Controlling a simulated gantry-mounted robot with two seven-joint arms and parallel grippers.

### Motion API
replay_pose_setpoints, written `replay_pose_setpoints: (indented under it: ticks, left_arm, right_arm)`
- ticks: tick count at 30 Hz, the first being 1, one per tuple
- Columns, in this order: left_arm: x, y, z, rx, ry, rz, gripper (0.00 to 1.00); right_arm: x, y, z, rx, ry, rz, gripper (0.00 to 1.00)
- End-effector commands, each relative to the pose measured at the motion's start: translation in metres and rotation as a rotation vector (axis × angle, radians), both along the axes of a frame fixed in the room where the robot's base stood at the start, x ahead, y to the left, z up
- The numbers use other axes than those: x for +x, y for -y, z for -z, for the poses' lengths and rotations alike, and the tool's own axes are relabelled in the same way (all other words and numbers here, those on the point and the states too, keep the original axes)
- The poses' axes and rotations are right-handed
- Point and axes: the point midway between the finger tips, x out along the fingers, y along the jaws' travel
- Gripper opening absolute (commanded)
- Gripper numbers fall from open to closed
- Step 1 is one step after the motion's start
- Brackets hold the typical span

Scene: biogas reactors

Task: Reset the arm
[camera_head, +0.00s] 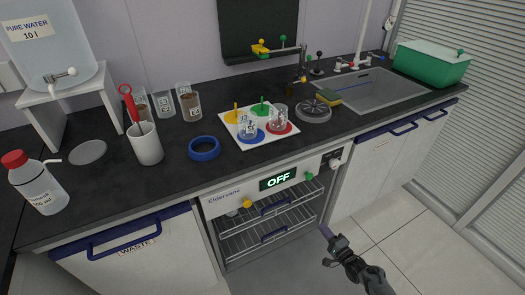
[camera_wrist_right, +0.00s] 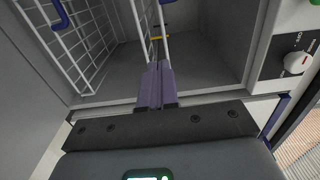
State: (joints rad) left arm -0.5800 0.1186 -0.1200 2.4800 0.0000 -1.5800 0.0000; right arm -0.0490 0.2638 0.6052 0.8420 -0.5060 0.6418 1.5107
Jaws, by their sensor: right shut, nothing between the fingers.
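My right gripper (camera_head: 325,232) is in front of the lower cabinets, below the counter's front edge and to the right of the open oven-like unit (camera_head: 222,203). In the right wrist view its two purple fingers (camera_wrist_right: 155,84) are pressed together with nothing between them. They point towards the inside of the unit, where white wire racks (camera_wrist_right: 75,40) show on the left. My left gripper is not in view.
The floor (camera_head: 420,240) at right is clear.

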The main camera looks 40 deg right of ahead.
Motion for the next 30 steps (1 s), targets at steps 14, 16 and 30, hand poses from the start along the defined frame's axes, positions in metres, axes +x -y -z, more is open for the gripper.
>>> replay_pose_setpoints:
  ticks: [14, 16, 30]
  left_arm:
    - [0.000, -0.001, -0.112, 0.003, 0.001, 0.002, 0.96]
    - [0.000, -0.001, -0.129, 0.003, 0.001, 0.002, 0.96]
    - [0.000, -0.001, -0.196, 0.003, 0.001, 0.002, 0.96]
  right_arm:
    - [-0.043, -0.122, -0.090, -0.122, -0.170, -0.253, 0.00]
    - [-0.038, -0.158, -0.112, -0.209, -0.236, -0.317, 0.00]
    - [-0.063, -0.341, -0.303, -0.923, -0.690, -0.689, 0.00]
